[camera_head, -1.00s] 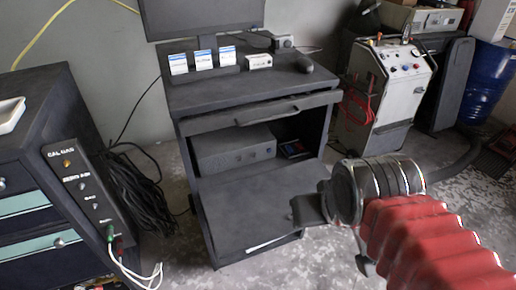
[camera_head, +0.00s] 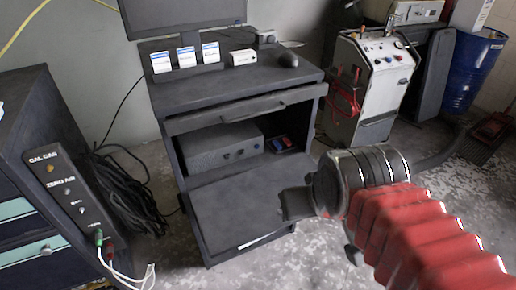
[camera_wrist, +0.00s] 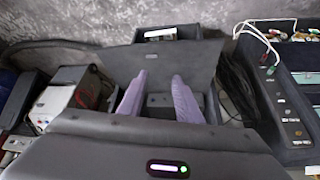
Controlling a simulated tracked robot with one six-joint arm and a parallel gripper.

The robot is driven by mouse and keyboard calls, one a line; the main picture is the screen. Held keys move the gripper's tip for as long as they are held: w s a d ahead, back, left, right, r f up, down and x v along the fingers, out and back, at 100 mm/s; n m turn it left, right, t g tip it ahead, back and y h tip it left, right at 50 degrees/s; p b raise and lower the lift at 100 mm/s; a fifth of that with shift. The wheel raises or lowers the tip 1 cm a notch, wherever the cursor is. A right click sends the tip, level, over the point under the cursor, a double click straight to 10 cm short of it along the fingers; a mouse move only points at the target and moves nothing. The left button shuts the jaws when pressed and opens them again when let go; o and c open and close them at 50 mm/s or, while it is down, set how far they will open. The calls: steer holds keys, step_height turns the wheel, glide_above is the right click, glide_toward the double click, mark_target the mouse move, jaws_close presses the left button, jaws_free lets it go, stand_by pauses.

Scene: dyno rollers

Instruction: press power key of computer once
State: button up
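The computer (camera_head: 220,147) is a dark grey box on the inner shelf of the black cabinet (camera_head: 195,201), below its drawer. Its front shows a few small round knobs or buttons; I cannot tell which is the power key.
Above stand a monitor (camera_head: 185,14), several small white boxes and a mouse (camera_head: 289,60). Small red and blue items (camera_head: 281,143) lie beside the computer. A gas panel (camera_head: 65,190) with cables stands left, a white cart (camera_head: 370,85) right.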

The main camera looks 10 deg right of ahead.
jaws_close()
stand_by(1.5)
